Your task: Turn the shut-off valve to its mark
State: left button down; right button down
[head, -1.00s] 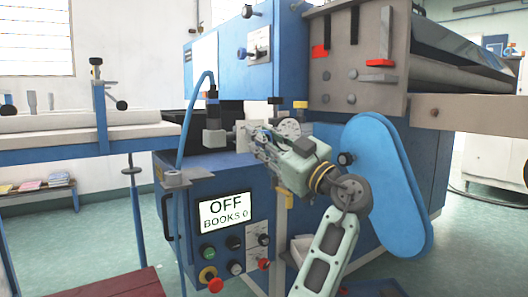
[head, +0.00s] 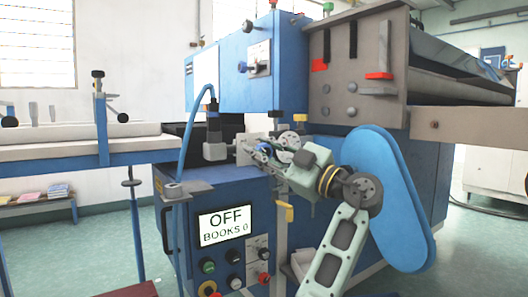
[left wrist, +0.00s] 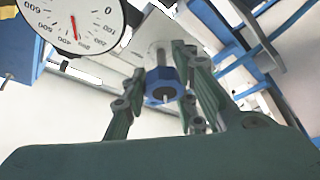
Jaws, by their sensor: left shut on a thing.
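A blue ribbed knob (left wrist: 163,84) on a pale stem sits between the two fingers of my left gripper (left wrist: 164,90) in the left wrist view. The fingers close on it from both sides. In the head view my left gripper (head: 262,152) is at the fittings on the blue machine's front, and its fingers largely hide the knob there. I cannot tell a valve mark. My right gripper is not in view.
A control panel (head: 224,225) with an OFF display and several buttons is below left of my gripper. A blue hose (head: 186,130) runs down left of it. A large blue guard (head: 385,200) is close to my arm on the right. A padded bench (head: 75,138) stands left.

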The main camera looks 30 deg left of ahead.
pick_arm(q)
jog(key=shift+w+d+r, duration=0.15)
jog(key=shift+r, duration=0.15)
jog(key=c, duration=1.5)
grip_release()
jog(key=shift+f, duration=0.1)
jog(key=shift+d+f, duration=0.1)
jog(key=shift+d+f, duration=0.15)
jog(key=shift+d, duration=0.2)
jog(key=v, duration=1.1)
jog(key=shift+d, duration=0.1)
